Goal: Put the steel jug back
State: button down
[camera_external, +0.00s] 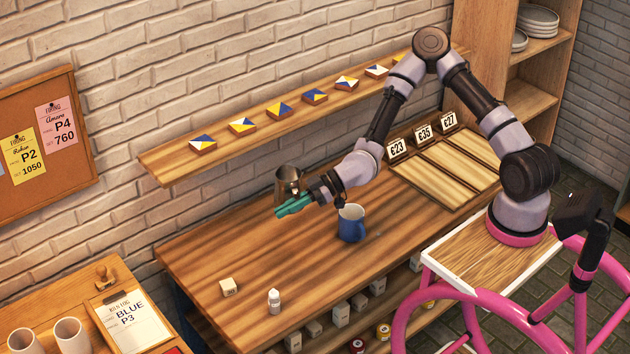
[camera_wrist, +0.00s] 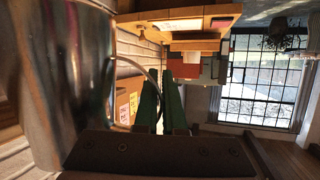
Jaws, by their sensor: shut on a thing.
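The steel jug (camera_external: 289,180) stands out near the wall at the back of the wooden table, looking about upright in the external view. In the wrist view the jug (camera_wrist: 60,70) fills the left side, and its thin curved handle runs to the green fingers. My gripper (camera_external: 292,206) is shut on the jug's handle; the fingers also show in the wrist view (camera_wrist: 162,105). The fingers partly hide the jug's lower part, so I cannot tell whether its base touches the table.
A blue mug (camera_external: 351,225) stands just right of my gripper. A small white block (camera_external: 228,287) and a white bottle (camera_external: 274,301) are at the front left. A wall shelf (camera_external: 170,172) with painted tiles hangs above. Price cards and wooden boards (camera_external: 445,172) are at right. The table's left middle is clear.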

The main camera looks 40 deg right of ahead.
jog(key=shift+m+t, duration=0.3)
jog(key=shift+t, duration=0.1)
jog(key=a+f, duration=0.1)
jog(key=f, duration=0.5)
jog(key=a+f, duration=0.1)
jog(key=f, duration=0.6)
jog(key=a+f, duration=0.1)
jog(key=f, duration=0.5)
jog(key=shift+s+f, duration=0.1)
jog(key=shift+f, duration=0.05)
jog(key=c, duration=1)
grip_release()
jog(key=shift+f, duration=0.15)
